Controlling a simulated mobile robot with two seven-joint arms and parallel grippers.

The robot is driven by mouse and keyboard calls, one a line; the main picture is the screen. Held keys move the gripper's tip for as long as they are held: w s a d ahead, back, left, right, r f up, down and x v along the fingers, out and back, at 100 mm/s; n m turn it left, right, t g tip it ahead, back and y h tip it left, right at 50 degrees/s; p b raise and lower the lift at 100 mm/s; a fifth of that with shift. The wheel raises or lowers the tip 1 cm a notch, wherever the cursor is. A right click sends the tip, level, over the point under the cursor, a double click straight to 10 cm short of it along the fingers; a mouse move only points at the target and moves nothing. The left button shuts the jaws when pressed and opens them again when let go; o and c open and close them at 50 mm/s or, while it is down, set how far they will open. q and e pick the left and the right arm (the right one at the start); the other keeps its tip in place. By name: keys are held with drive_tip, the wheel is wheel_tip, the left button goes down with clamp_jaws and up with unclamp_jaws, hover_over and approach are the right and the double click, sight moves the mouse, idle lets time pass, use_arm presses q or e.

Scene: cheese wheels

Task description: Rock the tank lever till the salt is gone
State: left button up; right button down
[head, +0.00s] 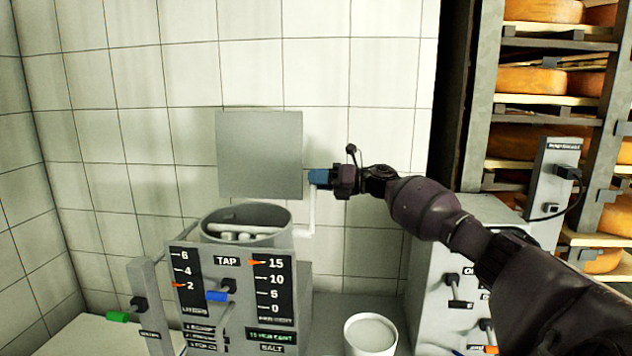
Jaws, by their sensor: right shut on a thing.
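The tank (284,220) is a grey round tub at the lower left, open at the top. Pale lumps or bars (240,235) show inside it; I cannot tell whether they are salt. The tank lever (311,212) is a pale cranked rod at the tank's right side, with a blue grip (318,178) at its upper end. My right gripper (330,180) is shut on the blue grip, coming in from the right. The front panel has a scale (273,290) with an orange pointer near 15, and a salt label (272,348). My left gripper is not in view.
A plain grey plate (259,154) stands upright behind the tank. A white bucket (371,336) stands at the bottom centre, right of the tank. Shelves with orange cheese wheels (532,80) fill the right.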

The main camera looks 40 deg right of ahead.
drive_tip(key=shift+f, duration=0.1)
drive_tip(key=c, duration=1)
unclamp_jaws()
drive_tip(key=shift+r, duration=0.2)
wheel_tip(320, 180, up, 20)
drive_tip(key=shift+f, duration=0.1)
